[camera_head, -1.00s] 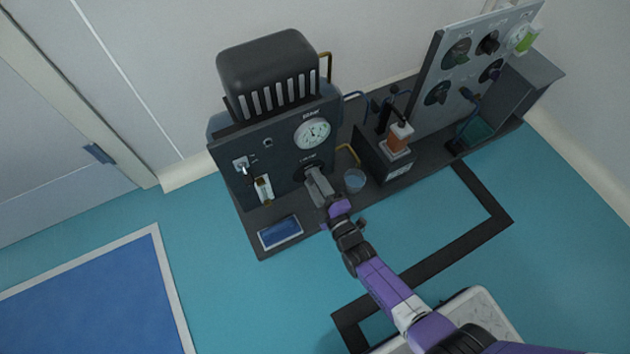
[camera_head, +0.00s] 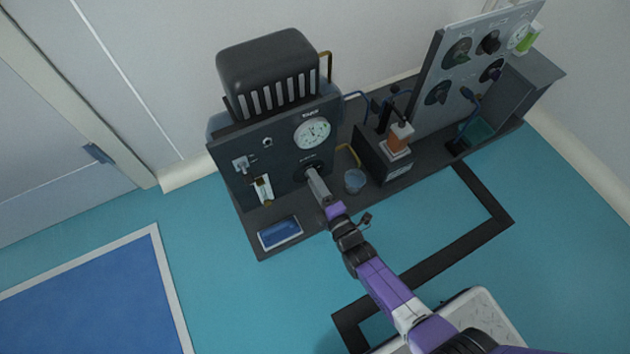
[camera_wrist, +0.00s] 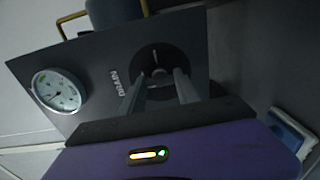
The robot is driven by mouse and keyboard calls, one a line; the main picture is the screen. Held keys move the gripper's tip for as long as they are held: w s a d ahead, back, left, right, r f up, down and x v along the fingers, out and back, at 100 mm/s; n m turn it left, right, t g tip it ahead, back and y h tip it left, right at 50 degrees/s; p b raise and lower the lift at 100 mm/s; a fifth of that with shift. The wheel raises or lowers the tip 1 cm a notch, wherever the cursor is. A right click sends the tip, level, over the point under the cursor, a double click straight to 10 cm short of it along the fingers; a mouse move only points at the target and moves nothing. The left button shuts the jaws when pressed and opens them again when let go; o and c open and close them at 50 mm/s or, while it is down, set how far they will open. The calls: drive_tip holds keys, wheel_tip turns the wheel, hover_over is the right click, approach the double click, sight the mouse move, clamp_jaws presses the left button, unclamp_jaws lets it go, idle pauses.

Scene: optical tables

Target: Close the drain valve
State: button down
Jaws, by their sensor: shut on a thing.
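The drain valve knob (camera_wrist: 157,77) sits on a dark round dial on the panel, beside the label "DRAIN", in the wrist view. In the head view the dial (camera_head: 309,166) is partly hidden behind my gripper (camera_head: 317,182). In the wrist view my gripper (camera_wrist: 160,88) reaches to the dial, its two fingers on either side of the knob and shut on it. The fingers and the tilt of the view hide part of the knob. The dark panel (camera_head: 285,160) also carries a round white gauge (camera_head: 312,133), which shows in the wrist view (camera_wrist: 56,91).
A toggle switch (camera_head: 241,164) and a white-and-brass fitting (camera_head: 263,189) are left on the panel.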

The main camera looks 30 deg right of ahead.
drive_tip(key=shift+s+f, duration=0.1)
drive_tip(key=shift+s, duration=0.05)
drive_tip(key=c, duration=0.9)
unclamp_jaws()
drive_tip(key=s+p, duration=0.2)
drive_tip(key=s, duration=0.5)
drive_tip(key=shift+s+p, duration=0.35)
